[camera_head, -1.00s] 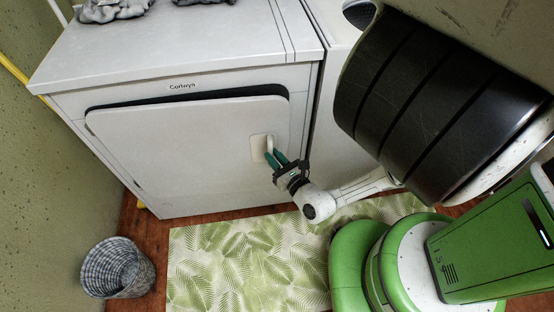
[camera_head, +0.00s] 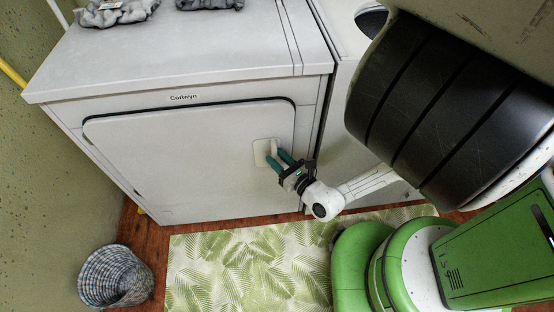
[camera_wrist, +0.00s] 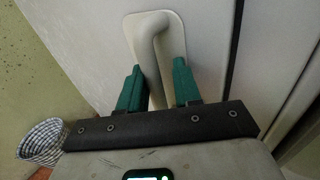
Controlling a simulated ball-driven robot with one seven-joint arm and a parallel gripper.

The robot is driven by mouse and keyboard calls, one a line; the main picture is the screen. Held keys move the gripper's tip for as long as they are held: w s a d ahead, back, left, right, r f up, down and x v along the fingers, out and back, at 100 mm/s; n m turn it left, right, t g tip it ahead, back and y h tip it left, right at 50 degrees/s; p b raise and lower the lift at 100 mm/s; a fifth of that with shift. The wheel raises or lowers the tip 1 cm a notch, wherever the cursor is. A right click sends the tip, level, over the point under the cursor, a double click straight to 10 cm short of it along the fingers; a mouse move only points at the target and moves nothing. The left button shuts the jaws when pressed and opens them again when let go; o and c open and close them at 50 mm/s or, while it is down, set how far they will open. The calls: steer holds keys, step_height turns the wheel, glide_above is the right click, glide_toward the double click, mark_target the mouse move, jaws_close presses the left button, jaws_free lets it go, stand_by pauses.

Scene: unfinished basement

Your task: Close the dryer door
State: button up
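The white dryer door (camera_head: 180,150) carries a pale handle on its right side. In the head view the door lies nearly flush in its frame, with only a thin dark line along its top edge. My gripper (camera_head: 279,160) is at the handle (camera_head: 265,151). In the wrist view, the green fingers of my gripper (camera_wrist: 158,88) stand apart on either side of the lower part of the handle (camera_wrist: 147,40). Gaps show beside the handle, more clearly on the right, so the fingers do not look clamped on it.
Grey cloths (camera_head: 118,10) lie on the dryer top (camera_head: 190,50). A second white appliance (camera_head: 345,130) stands to the right. A checked basket (camera_head: 115,277) sits at lower left. A leaf-patterned mat (camera_head: 250,265) covers the floor in front.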

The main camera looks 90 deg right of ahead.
steer(key=shift+s+d+r, duration=0.2)
steer(key=shift+s+d, duration=0.4)
steer(key=shift+d, duration=0.15)
steer(key=w+a+v, duration=0.1)
steer(key=v, duration=1)
steer(key=shift+a+f, duration=0.15)
steer(key=shift+f, duration=0.05)
steer(key=shift+w, duration=0.15)
